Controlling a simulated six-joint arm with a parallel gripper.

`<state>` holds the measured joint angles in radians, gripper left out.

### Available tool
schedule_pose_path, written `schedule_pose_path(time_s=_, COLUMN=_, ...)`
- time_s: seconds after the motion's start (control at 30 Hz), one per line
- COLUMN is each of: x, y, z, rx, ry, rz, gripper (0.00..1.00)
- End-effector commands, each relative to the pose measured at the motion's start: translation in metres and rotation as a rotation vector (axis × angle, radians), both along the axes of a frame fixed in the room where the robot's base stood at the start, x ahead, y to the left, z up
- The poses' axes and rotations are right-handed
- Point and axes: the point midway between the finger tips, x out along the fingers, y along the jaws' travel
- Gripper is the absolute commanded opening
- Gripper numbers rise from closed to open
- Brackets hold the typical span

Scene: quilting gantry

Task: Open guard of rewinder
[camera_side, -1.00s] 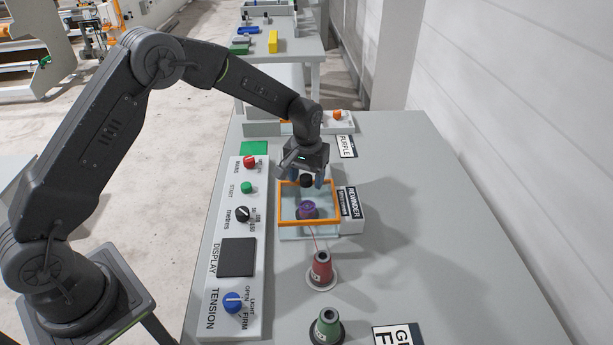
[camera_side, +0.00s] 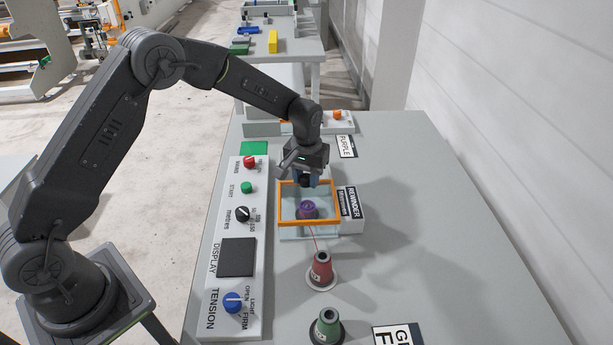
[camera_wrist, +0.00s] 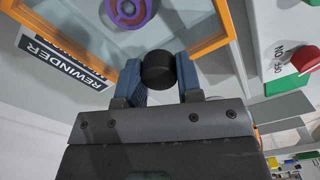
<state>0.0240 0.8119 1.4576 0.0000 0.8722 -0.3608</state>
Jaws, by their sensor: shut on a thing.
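The rewinder's guard (camera_side: 309,223) is an orange-framed clear panel. It lies flat over the rewinder, so it looks closed. A purple bobbin (camera_side: 307,208) shows through it, and also in the wrist view (camera_wrist: 127,10). A round black knob (camera_wrist: 158,70) sits at the guard's edge nearest my wrist. My gripper (camera_side: 308,181) is at the guard's far edge in the side view. Its blue fingers are shut on the knob, one on each side, as the wrist view shows. In the side view the fingers mostly hide the knob.
A control panel (camera_side: 217,268) with a red button (camera_side: 250,162), a green button (camera_side: 246,188) and knobs runs along the left. A red cone (camera_side: 321,268) and a green cone (camera_side: 326,328) stand in front. The table to the right is mostly clear.

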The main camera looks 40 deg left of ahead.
Motion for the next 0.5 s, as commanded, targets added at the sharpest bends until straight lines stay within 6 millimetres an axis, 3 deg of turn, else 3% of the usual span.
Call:
schedule_pose_path(time_s=0.17, x=0.008, y=0.007, z=0.0, rx=0.0, ry=-0.001, rz=0.002, gripper=0.0)
schedule_pose_path(time_s=0.5, x=0.059, y=0.057, z=0.0, rx=-0.001, ry=-0.004, rz=0.003, gripper=0.0)
